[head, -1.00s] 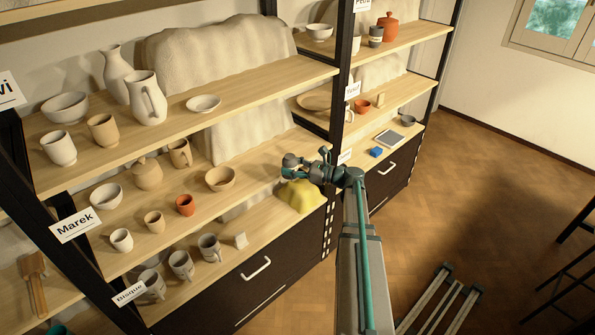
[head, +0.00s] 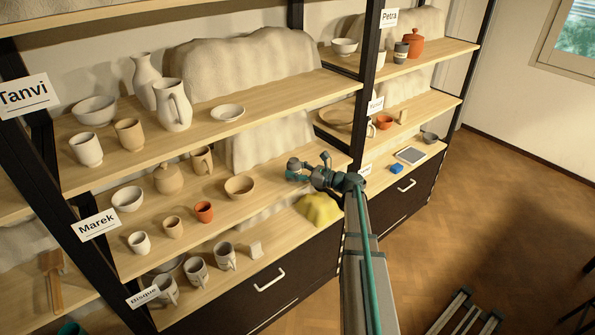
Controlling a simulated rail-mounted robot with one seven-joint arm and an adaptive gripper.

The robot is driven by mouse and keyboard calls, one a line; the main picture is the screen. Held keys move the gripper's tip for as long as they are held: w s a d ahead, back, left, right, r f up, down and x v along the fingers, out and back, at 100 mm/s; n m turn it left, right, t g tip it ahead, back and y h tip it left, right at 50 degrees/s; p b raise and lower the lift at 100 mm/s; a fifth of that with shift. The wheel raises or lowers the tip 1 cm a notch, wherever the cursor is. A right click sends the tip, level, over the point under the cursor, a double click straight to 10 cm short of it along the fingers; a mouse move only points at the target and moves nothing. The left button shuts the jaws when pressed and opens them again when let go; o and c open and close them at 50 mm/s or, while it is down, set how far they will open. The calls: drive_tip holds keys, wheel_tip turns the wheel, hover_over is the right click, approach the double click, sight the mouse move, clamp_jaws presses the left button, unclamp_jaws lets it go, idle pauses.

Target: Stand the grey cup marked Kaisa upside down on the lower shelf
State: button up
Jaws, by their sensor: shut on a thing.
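My gripper (head: 296,170) is in front of the right part of the middle shelf, above the yellow lump. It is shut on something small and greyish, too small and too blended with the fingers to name. Three grey cups with handles and dark markings stand upright in a row on the lower shelf: one near the Bisque label (head: 165,290), a middle one (head: 196,271) and a right one (head: 226,257). Their markings are too small to read, so I cannot tell which cup is marked Kaisa. The lower shelf (head: 232,283) is pale wood.
A yellow lump (head: 320,208) sits right of the lower shelf's cups. A small pale block (head: 255,249) stands beside the right cup. The middle shelf (head: 215,212) above holds bowls and cups, including an orange cup (head: 204,211). A dark upright (head: 365,90) divides the shelving.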

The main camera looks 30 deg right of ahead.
drive_tip(key=shift+f, duration=0.35)
drive_tip(key=shift+f, duration=0.35)
idle(0.4)
drive_tip(key=o, duration=1.2)
drive_tip(key=shift+c, duration=0.2)
drive_tip(key=shift+s, duration=0.1)
drive_tip(key=v, duration=1.1)
drive_tip(key=shift+s+d, duration=0.3)
